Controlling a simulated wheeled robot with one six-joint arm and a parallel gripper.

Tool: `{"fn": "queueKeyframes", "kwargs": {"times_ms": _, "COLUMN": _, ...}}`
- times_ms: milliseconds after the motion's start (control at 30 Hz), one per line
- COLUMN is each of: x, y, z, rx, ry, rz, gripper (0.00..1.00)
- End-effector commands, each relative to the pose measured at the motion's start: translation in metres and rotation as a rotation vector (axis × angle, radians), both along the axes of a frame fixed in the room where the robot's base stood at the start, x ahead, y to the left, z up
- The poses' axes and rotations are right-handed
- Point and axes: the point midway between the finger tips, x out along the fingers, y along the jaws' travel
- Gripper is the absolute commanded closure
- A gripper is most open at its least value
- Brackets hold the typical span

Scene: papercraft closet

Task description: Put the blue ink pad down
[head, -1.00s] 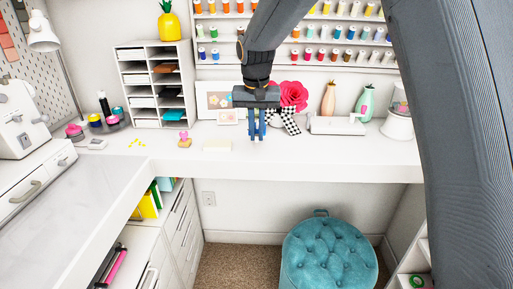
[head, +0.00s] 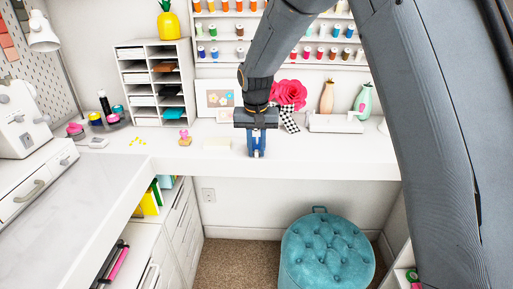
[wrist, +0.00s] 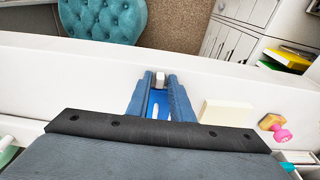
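My gripper (head: 257,152) points down over the front part of the white desk (head: 330,163). Its two grey-blue fingers (wrist: 158,82) are closed around the blue ink pad (head: 257,143). In the wrist view the pad (wrist: 157,104) shows as a blue face with white marks between the fingers, which hide its sides. A small white piece shows at the fingertips. The pad is at or just above the desk top; I cannot tell whether it touches.
A cream block (head: 217,144) lies just left of my gripper, with a pink-handled stamp (head: 183,137) farther left. A checkered bow and red paper flower (head: 289,94) are behind. The desk to the right is clear near its front edge. A teal stool (head: 328,250) stands below.

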Motion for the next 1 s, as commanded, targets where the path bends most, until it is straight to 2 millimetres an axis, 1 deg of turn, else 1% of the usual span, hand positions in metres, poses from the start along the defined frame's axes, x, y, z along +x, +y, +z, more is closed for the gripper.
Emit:
{"fn": "queueKeyframes", "kwargs": {"times_ms": 333, "x": 0.0, "y": 0.0, "z": 0.001, "rx": 0.0, "ry": 0.0, "rz": 0.0, "gripper": 0.71}}
{"fn": "queueKeyframes", "kwargs": {"times_ms": 467, "x": 0.0, "y": 0.0, "z": 0.009, "rx": 0.001, "ry": -0.003, "rz": 0.0, "gripper": 0.71}}
{"fn": "queueKeyframes", "kwargs": {"times_ms": 567, "x": -0.002, "y": 0.001, "z": 0.023, "rx": 0.002, "ry": -0.005, "rz": 0.0, "gripper": 0.71}}
{"fn": "queueKeyframes", "kwargs": {"times_ms": 800, "x": -0.01, "y": 0.001, "z": 0.071, "rx": 0.002, "ry": -0.005, "rz": 0.001, "gripper": 0.71}}
{"fn": "queueKeyframes", "kwargs": {"times_ms": 1000, "x": -0.016, "y": 0.001, "z": 0.105, "rx": 0.002, "ry": -0.003, "rz": 0.0, "gripper": 0.71}}
